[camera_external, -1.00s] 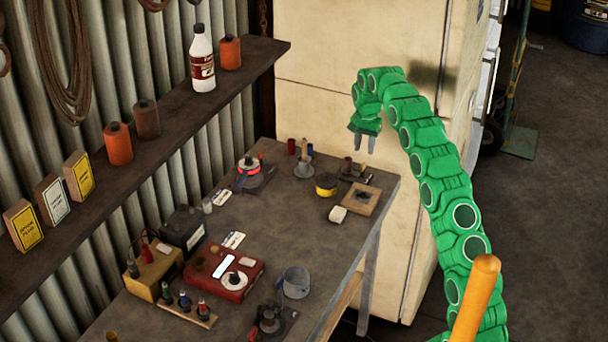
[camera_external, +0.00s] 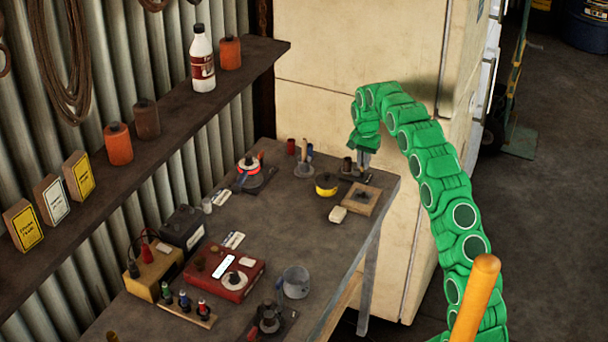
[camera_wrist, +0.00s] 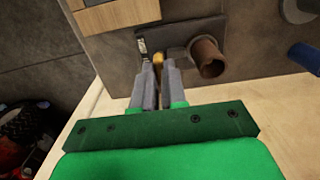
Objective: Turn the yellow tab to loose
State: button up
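The yellow tab (camera_wrist: 158,60) shows in the wrist view as a small yellow-orange piece at a dark plate (camera_wrist: 180,38), between the tips of my gripper (camera_wrist: 158,66). The two grey fingertips stand close on either side of it. I cannot tell whether they touch it. In the external view my gripper (camera_external: 365,162) points down at the plate near the far right corner of the bench, and hides the tab there. A brown cup-like cylinder (camera_wrist: 207,58) and a small pale metal piece (camera_wrist: 142,45) are also on the plate in the wrist view.
A refrigerator (camera_external: 330,110) stands behind. The middle of the bench has free room.

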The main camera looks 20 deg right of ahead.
grip_shut()
jog(key=shift+n, duration=0.3)
jog(key=n, duration=0.2)
jog(key=shift+n, duration=0.3)
jog(key=n, duration=0.4)
jog(key=shift+n, duration=0.3)
jog(key=n, duration=0.4)
jog(key=shift+r+n, duration=0.1)
jog(key=shift+n, duration=2.1)
